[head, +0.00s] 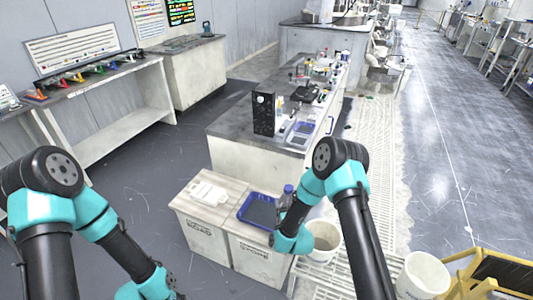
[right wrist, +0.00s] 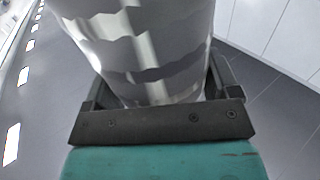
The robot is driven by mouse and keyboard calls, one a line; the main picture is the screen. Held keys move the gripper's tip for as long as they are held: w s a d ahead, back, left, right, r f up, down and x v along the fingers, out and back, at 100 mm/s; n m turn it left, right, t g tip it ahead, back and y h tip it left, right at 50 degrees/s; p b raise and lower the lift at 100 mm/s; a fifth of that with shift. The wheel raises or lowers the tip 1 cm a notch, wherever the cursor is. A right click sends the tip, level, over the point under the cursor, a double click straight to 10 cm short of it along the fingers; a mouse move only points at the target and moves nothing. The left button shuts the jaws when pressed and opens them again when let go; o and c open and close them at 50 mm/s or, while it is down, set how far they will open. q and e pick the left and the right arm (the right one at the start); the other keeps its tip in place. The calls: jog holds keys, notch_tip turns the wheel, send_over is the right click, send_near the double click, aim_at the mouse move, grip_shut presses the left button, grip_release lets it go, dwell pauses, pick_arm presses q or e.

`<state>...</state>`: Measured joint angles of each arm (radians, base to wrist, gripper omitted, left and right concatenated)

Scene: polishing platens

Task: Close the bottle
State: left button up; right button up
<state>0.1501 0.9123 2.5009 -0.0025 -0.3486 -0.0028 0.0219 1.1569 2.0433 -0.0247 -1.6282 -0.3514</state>
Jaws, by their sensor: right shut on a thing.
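In the right wrist view, my right gripper (right wrist: 160,98) is shut around a large shiny grey-white cylinder (right wrist: 150,45), which looks like the bottle's body. The cylinder's top is outside that view, and I cannot tell whether a cap is on it. My left arm enters at the left of the head view, but its gripper is out of frame.
A blue tray (head: 258,211) lies on the right one of two pale boxes (head: 262,258). A white item (head: 209,193) lies on the left box. White buckets (head: 323,241) stand to the right. A bench (head: 258,155) with equipment stands behind.

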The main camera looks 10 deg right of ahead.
jog(key=s+a+r+n+g+y, duration=0.1)
jog(key=s+a+n+g+y, duration=0.1)
jog(key=a, duration=0.6)
jog(key=s+a+r+n+g+y, duration=0.1)
jog(key=s+a+n+g+y, duration=0.1)
jog(key=s+a+n+y, duration=0.2)
jog(key=a+n+y, duration=0.2)
jog(key=a+y, duration=0.2)
jog(key=y, duration=0.1)
jog(key=shift+s+a+r+y, duration=0.15)
jog(key=shift+s+r+y, duration=0.1)
jog(key=shift+r+y, duration=0.05)
